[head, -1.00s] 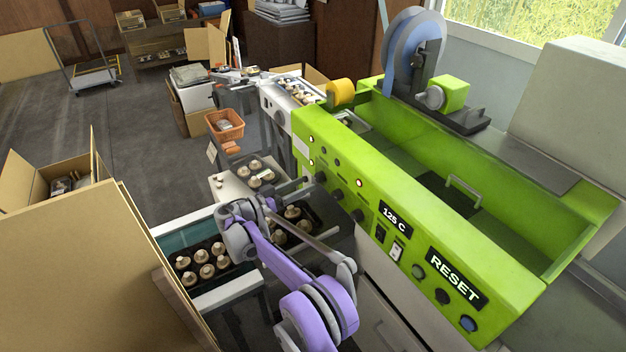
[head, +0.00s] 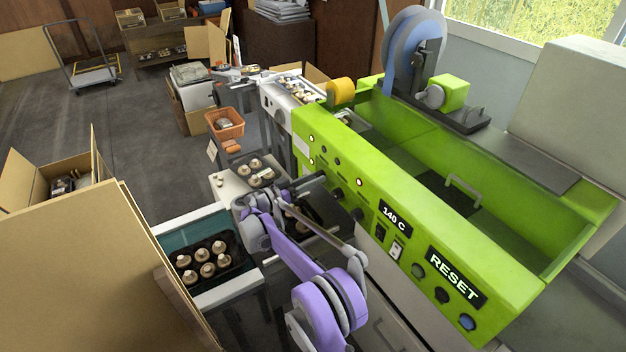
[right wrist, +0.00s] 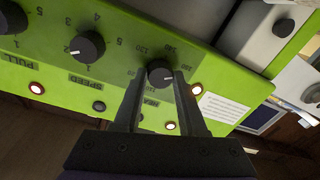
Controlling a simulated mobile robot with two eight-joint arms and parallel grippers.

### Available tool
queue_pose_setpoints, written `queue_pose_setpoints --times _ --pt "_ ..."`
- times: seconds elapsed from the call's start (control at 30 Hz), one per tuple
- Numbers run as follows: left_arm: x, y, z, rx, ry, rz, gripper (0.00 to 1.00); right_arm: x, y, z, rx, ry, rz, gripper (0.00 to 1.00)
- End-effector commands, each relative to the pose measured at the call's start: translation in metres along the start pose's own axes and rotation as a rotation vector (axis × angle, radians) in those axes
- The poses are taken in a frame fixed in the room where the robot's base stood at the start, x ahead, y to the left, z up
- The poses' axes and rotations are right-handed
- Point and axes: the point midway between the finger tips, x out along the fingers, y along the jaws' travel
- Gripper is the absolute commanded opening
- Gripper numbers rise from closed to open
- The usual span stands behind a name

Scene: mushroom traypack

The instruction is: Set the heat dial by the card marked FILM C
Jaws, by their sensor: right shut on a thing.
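The heat dial (right wrist: 160,73) is a black knob on the green machine panel (right wrist: 120,75), marked HEAT in the right wrist view. My right gripper (right wrist: 156,78) is shut on it, one finger on each side. In the head view my right gripper (head: 318,181) reaches the panel and hides the dial. The black display (head: 394,216) reads 140 C. A white card (right wrist: 222,108) with printed lines is beside the dial; its text is too small to read. It also shows at the panel's far end in the head view (head: 301,145). My left gripper is out of view.
The speed dial (right wrist: 87,46) and pull dial (right wrist: 12,17) sit beside the heat dial on the same panel. A RESET label (head: 457,274) is at the panel's near end. A black tray of mushrooms (head: 235,270) lies on the infeed below my right arm. A large carton (head: 80,270) stands at left.

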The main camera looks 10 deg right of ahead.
Motion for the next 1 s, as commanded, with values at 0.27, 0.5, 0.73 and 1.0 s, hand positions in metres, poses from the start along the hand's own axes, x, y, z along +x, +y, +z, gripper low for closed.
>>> queue_pose_setpoints --times 0.27,0.5,0.73,1.0 --pt "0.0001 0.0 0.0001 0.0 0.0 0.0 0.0 -0.0002 -0.0001 -0.0001 -0.004 0.0 -0.001 0.0" --pt "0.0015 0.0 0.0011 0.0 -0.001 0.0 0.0 -0.0003 -0.0001 -0.0001 -0.067 -0.004 -0.002 0.0" --pt "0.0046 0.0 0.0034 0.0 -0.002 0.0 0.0 -0.0003 -0.0003 0.0 -0.225 -0.014 -0.005 0.0" --pt "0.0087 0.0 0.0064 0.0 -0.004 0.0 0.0 -0.0003 -0.0006 -0.0004 -0.478 -0.028 -0.011 0.0"
